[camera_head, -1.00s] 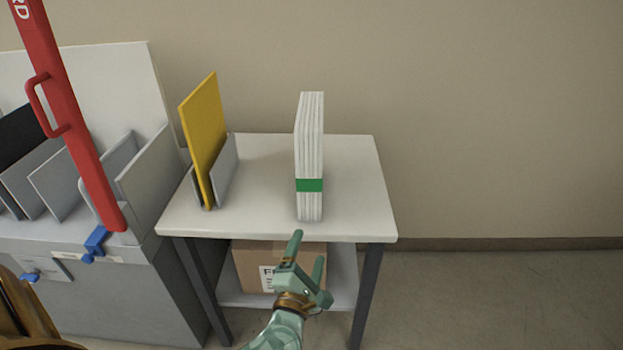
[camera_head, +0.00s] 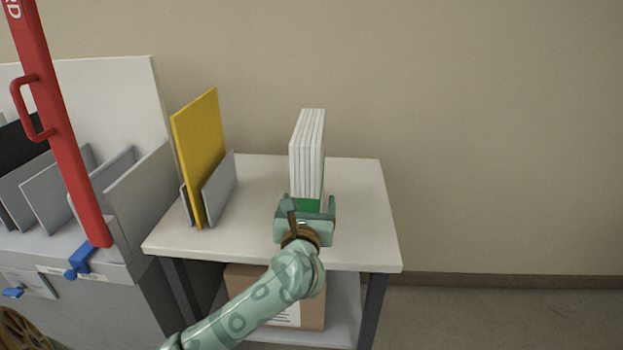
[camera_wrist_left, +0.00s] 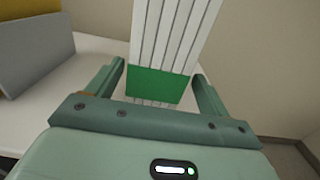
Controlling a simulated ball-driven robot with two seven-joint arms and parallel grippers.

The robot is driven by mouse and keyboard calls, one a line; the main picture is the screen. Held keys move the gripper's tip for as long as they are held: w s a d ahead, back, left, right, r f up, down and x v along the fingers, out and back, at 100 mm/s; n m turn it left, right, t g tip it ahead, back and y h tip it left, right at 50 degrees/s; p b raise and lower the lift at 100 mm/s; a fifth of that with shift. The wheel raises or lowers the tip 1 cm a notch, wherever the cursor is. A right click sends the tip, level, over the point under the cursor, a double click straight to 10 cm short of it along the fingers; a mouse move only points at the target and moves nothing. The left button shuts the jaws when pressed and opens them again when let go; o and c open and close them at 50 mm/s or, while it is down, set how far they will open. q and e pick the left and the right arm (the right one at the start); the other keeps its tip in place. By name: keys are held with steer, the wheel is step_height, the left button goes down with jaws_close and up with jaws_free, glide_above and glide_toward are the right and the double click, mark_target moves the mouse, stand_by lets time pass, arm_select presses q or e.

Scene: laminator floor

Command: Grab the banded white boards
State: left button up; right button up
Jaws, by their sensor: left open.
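The banded white boards (camera_head: 308,150) stand upright as a stack on the small table (camera_head: 364,215), with a green band (camera_wrist_left: 154,84) around their lower part. My left gripper (camera_head: 305,207) is in front of them at band height. In the left wrist view the white boards (camera_wrist_left: 172,35) rise between the two open fingers of the gripper (camera_wrist_left: 160,85), one finger on each side, with a visible gap at each side. In the head view the gripper hides the foot of the stack. My right gripper is not in view.
A yellow board (camera_head: 199,150) stands in a grey holder (camera_head: 219,188) left of the stack. A red bar with a handle (camera_head: 62,140) crosses the far left, over grey slotted dividers (camera_head: 140,195). A cardboard box (camera_head: 312,308) sits on the lower shelf. The table right of the stack is clear.

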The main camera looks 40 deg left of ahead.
arm_select(q)
steer(key=b+x, duration=0.1)
steer(key=x, duration=0.3)
steer(key=shift+w+a+b, duration=0.15)
steer(key=shift+a+b, duration=0.2)
steer(key=shift+b, duration=0.05)
steer(key=c, duration=1.4)
